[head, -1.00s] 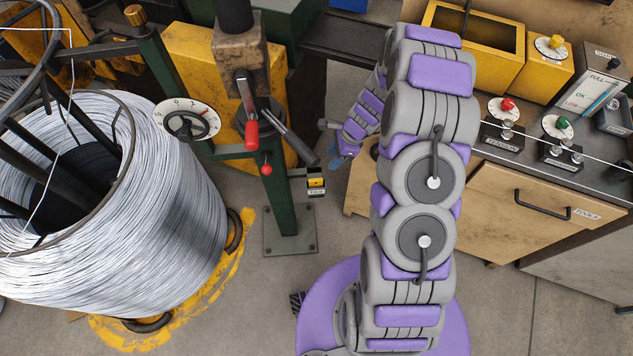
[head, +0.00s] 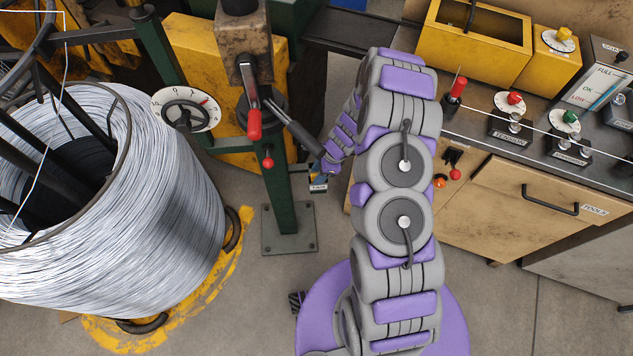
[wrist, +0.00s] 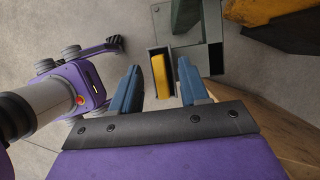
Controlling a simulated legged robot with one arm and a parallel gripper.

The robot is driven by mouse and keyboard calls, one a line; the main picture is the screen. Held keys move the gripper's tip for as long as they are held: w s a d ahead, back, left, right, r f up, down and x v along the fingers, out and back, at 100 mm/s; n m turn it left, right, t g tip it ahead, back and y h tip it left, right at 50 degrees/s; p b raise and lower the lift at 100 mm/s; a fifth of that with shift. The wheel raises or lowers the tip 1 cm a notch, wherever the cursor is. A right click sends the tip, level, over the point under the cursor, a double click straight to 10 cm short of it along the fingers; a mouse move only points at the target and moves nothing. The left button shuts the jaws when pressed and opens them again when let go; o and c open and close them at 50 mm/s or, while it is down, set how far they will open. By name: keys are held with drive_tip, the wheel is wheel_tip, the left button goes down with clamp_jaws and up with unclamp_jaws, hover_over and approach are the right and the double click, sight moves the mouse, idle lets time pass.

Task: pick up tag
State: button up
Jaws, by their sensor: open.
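The tag looks to be the yellow piece (wrist: 160,75) standing in a small grey holder (wrist: 199,58) in the wrist view. In the head view the small labelled holder (head: 318,188) hangs on the green post, and my gripper partly hides the tag there. My gripper (wrist: 159,66) is open, with one blue finger on each side of the tag in the wrist view. The tag lies between the fingers in the picture, nearer the right one. I cannot tell how far the fingertips are from it. Nothing is held.
The green post (head: 280,190) carries a lever with a red grip (head: 254,125) and a smaller red knob, close to my gripper. A large wire coil (head: 165,220) stands at the left. A wooden bench (head: 500,190) stands at the right, with wire strung above it.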

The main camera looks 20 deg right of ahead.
drive_tip(key=shift+f, duration=0.35)
drive_tip(key=shift+d, duration=0.5)
drive_tip(key=shift+c, duration=1.4)
drive_tip(key=shift+a, duration=0.45)
clamp_jaws()
drive_tip(key=shift+d, duration=0.25)
